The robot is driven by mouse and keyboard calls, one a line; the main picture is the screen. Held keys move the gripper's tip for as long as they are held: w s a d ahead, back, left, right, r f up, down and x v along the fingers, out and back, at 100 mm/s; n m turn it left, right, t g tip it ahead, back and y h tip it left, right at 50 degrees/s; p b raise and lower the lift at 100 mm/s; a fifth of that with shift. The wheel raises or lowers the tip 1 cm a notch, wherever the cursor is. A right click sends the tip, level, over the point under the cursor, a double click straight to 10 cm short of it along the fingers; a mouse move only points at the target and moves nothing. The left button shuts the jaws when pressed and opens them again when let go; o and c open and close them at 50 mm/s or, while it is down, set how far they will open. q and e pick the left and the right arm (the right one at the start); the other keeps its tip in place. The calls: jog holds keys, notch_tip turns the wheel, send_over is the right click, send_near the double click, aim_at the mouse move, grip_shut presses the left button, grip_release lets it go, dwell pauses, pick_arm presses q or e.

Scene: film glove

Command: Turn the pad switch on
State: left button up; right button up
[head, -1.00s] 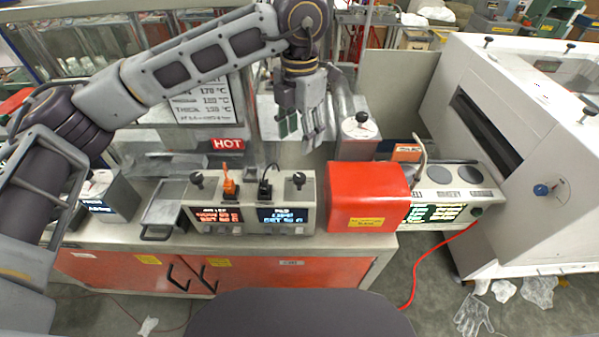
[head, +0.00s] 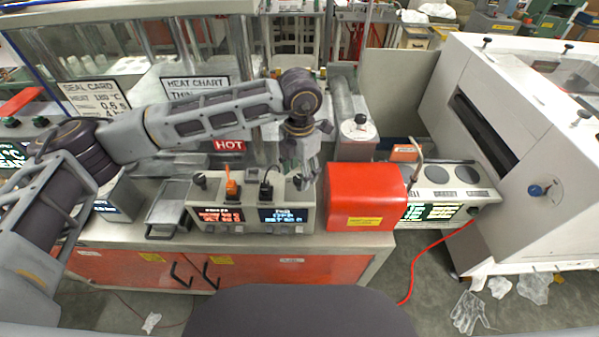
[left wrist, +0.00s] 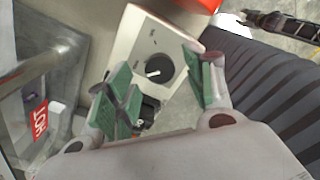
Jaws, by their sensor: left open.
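The control box (head: 247,218) stands on the bench with an orange switch (head: 231,186) on the left and a black switch (head: 265,189) on the right, above a blue-lit display (head: 283,215) that seems to read PAD. I cannot tell the black switch's position. My left gripper (head: 303,178) is open and empty over the box's right end, hiding the right knob in the head view. In the left wrist view, its green-padded fingers (left wrist: 163,92) are spread above the box. A dark round dial (left wrist: 157,69) with a white pointer shows between them, with dark switch parts (left wrist: 149,108) below.
A red cover (head: 365,195) stands close to the box's right side. A canister with a black knob (head: 360,128) is behind it. A HOT sign (head: 229,146) is behind the box. A metal tray (head: 168,208) lies to the left.

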pick_arm(q)
jog(key=shift+f, duration=0.85)
jog(key=shift+c, duration=0.3)
jog(key=c, duration=1)
